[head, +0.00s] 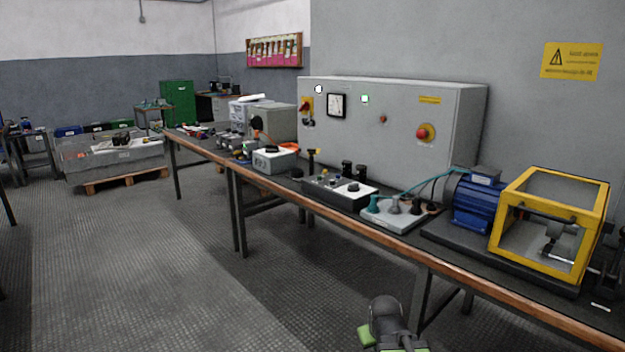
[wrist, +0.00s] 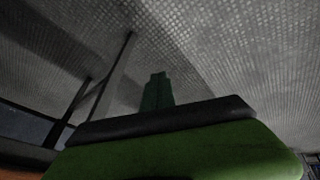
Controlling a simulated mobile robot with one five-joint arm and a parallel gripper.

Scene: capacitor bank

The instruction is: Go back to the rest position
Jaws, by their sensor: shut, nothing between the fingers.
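My gripper (wrist: 157,80) shows in the wrist view as a dark green pair of fingers, shut together with nothing between them. It points out over the grey ribbed floor (wrist: 225,50), beyond a dark edge and a broad green part of my own arm. In the head view my arm shows at the bottom, right of centre, in front of the long workbench (head: 510,292) and apart from it. The fingers cannot be made out in that view.
The workbench carries a grey control cabinet (head: 400,125), a black control box (head: 335,192), a blue motor (head: 474,205) and a yellow guard frame (head: 500,220). Bench legs (wrist: 108,75) stand left in the wrist view. Open floor (head: 150,260) lies left of the bench.

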